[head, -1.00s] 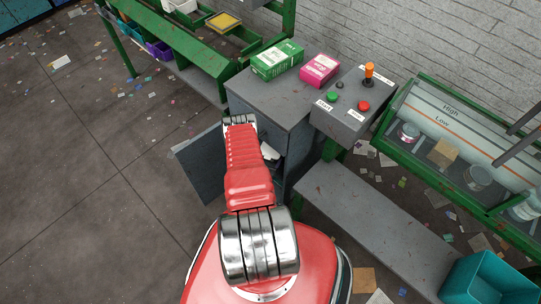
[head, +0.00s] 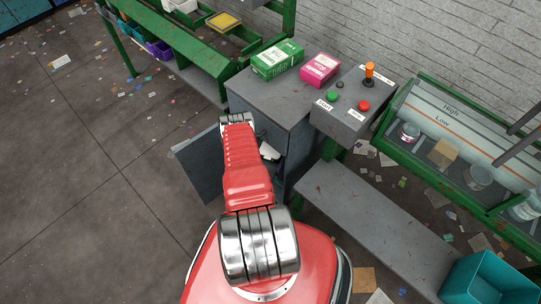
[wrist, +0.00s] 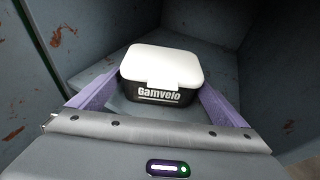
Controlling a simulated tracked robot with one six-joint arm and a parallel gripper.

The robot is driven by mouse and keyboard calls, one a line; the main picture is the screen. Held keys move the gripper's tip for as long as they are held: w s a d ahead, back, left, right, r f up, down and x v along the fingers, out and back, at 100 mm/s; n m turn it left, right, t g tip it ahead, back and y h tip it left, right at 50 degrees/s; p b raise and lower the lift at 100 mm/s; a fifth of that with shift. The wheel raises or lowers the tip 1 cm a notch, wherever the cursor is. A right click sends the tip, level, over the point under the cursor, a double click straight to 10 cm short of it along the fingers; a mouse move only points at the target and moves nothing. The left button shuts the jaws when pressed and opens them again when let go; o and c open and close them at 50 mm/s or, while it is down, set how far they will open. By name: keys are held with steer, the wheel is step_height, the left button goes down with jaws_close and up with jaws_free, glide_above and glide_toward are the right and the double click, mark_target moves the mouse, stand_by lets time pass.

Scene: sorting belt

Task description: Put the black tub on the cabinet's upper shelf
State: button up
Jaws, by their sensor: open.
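The black tub (wrist: 157,92) has a white lid and the label "Gamvelo". In the wrist view it sits upright on a grey-blue surface inside the cabinet (head: 262,98). My gripper (wrist: 160,88) is open, with one purple finger on each side of the tub's front. I cannot tell whether the fingers touch it. In the head view my red arm hides the gripper and much of the cabinet's opening. A white patch shows beside the arm there; I cannot tell what it is. The cabinet door (head: 200,165) stands open to the left. Which shelf bears the tub is unclear.
A green box (head: 277,60) and a pink box (head: 319,69) stand on the cabinet's top. A control box (head: 346,112) with buttons and an orange-handled lever adjoins it. Cabinet walls stand close around my gripper. A teal bin (head: 487,278) is at the lower right.

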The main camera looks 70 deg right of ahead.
steer(key=v, duration=1)
steer(key=shift+a, duration=0.25)
steer(key=shift+r, duration=0.1)
stand_by(0.4)
